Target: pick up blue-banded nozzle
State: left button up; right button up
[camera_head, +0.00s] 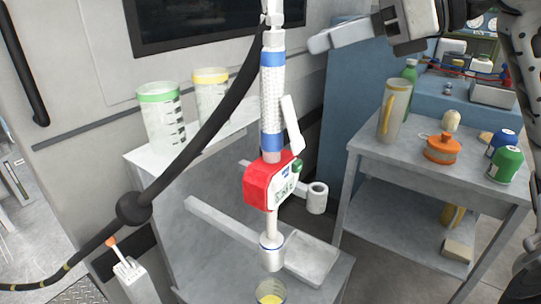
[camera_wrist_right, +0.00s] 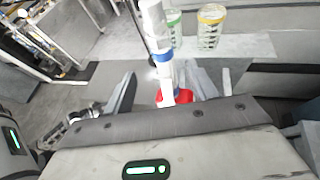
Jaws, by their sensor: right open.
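The blue-banded nozzle (camera_head: 272,105) stands upright in the middle of the head view, with a white ribbed grip between two blue bands. Below is its red and white meter body (camera_head: 270,185), and its lower end sits at a grey cup-like holder (camera_head: 271,250). My right gripper (camera_head: 318,42) comes in from the upper right, open and empty; one finger shows there, right of the nozzle's top. In the right wrist view the nozzle (camera_wrist_right: 163,60) appears between the two spread fingers of the gripper (camera_wrist_right: 160,76); contact cannot be told. My left gripper is not in view.
A dark hose (camera_head: 190,150) sweeps down to the left past the nozzle. Measuring jugs with green (camera_head: 160,112) and yellow (camera_head: 210,90) rims stand on a shelf behind. A side table (camera_head: 385,160) at right holds a jug, an orange can and bottles.

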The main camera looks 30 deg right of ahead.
aim_at(284, 54)
jog(key=p+x, duration=0.1)
jog(key=x, duration=0.3)
jog(key=shift+w+a, duration=0.2)
jog(key=p+x, duration=0.3)
jog(key=x, duration=0.1)
jog(key=shift+w+f+p, duration=0.15)
jog(key=shift+w+p, duration=0.2)
jog(key=shift+w+a+f, duration=0.1)
jog(key=shift+w+f, duration=0.15)
jog(key=shift+f, duration=0.05)
grip_shut()
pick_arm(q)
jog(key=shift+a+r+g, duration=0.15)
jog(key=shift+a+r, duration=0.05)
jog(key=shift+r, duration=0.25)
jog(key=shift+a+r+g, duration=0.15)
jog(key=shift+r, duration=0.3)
